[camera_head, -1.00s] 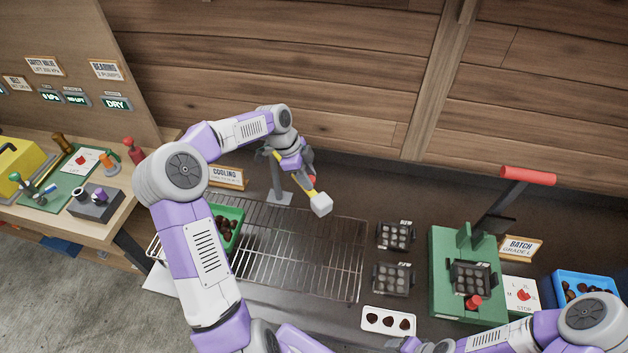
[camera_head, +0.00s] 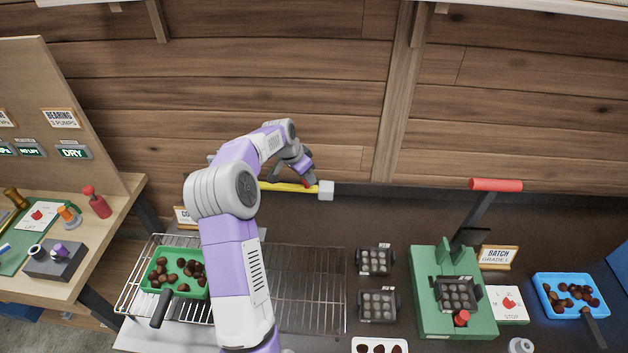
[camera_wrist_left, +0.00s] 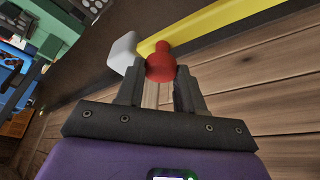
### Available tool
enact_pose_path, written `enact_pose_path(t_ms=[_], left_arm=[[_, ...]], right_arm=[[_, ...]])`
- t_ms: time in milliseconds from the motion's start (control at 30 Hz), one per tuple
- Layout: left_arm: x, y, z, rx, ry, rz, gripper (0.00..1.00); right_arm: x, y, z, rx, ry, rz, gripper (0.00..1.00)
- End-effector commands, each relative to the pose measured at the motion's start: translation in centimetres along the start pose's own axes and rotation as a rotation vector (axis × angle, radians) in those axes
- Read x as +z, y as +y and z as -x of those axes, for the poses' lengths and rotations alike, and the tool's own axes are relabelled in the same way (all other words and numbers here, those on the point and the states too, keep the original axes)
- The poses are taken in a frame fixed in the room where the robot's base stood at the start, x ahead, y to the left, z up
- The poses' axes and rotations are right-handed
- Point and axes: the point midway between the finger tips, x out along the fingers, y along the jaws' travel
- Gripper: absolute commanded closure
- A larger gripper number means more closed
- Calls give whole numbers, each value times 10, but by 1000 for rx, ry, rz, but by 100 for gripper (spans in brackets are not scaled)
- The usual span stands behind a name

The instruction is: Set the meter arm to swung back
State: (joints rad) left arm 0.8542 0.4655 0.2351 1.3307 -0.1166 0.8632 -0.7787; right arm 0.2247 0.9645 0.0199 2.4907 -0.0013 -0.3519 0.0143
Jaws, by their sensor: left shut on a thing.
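The meter arm (camera_head: 285,187) is a yellow bar with a pale block (camera_head: 326,190) at its right end. In the head view it points right, roughly along the plank wall, above the back of the cooling rack. My left gripper (camera_head: 308,182) is at the bar near the block. In the left wrist view my left gripper (camera_wrist_left: 160,85) is shut on the bar's red knob (camera_wrist_left: 161,62), with the yellow bar (camera_wrist_left: 215,28) and the block (camera_wrist_left: 123,52) just beyond. The bar's left end and post are hidden behind my left arm. My right gripper is out of view.
The wire cooling rack (camera_head: 308,290) holds a green tray (camera_head: 150,270) of chestnuts. Two dark moulds (camera_head: 374,261) lie right of it. A green press (camera_head: 425,290) with a red-handled lever (camera_head: 495,185) and a blue tray (camera_head: 543,283) stand farther right.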

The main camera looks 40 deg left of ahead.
Motion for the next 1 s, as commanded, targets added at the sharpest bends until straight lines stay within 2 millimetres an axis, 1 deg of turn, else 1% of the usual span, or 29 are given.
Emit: enact_pose_path(t_ms=[33, 167, 567, 600, 667, 700, 733, 767, 1000], left_arm=[[-1, -4, 2, -9, 2, 14, 100], [-2, -8, 1, -17, 1, 32, 100], [-4, -10, 1, -25, 6, 38, 100], [-4, -10, 1, -25, 6, 38, 60], [-4, -10, 1, -25, 6, 38, 50], [-4, -10, 1, -24, 5, 37, 44], [-3, -10, 1, -23, 4, 37, 40], [-3, -10, 0, -22, 4, 37, 39], [-2, -8, 0, -19, 1, 35, 39]], right_arm=[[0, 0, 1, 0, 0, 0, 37], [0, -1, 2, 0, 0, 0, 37], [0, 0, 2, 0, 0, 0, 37], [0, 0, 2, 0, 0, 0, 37], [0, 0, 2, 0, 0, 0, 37], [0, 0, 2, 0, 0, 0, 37], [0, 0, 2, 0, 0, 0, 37], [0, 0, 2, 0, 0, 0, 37], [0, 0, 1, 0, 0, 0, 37]])
